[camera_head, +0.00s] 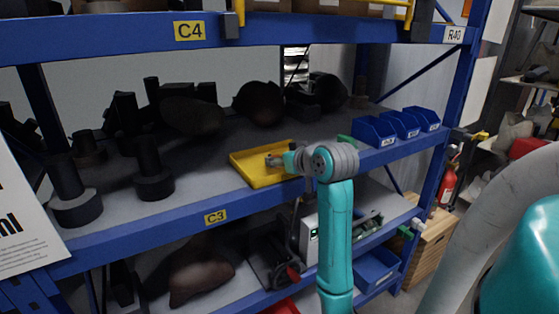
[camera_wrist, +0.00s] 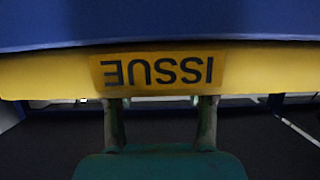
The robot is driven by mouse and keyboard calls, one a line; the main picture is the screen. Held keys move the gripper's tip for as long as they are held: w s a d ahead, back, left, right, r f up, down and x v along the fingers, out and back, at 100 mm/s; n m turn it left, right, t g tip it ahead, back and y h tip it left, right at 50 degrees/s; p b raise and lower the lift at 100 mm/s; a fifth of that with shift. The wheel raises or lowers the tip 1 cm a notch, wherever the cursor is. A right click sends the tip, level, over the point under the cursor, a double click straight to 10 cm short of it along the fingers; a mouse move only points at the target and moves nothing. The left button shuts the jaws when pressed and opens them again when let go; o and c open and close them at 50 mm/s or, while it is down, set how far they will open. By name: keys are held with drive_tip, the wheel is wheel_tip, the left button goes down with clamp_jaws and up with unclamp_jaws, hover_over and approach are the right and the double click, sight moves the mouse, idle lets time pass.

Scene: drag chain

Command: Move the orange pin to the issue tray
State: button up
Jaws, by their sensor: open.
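The yellow issue tray (camera_head: 250,173) lies on the middle shelf, near its front edge. In the wrist view its yellow front (camera_wrist: 45,75) crosses the picture, with an "ISSUE" label upside down. My gripper (camera_head: 273,160) shows small over the tray in the head view. In the wrist view my gripper (camera_wrist: 161,103) has its two fingers apart, with no object visible between them. The fingertips reach the lower edge of the yellow band; I cannot tell if they touch it. I cannot make out the orange pin in either view.
Blue bins (camera_head: 374,132) stand right of the tray. Dark cylindrical parts (camera_head: 153,175) stand to its left, with more dark parts behind. A blue front beam (camera_head: 150,232) edges the shelf. Bare shelf shows left of the tray.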

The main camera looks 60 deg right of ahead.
drive_tip(key=v, duration=1.1)
drive_tip(key=shift+s, duration=0.1)
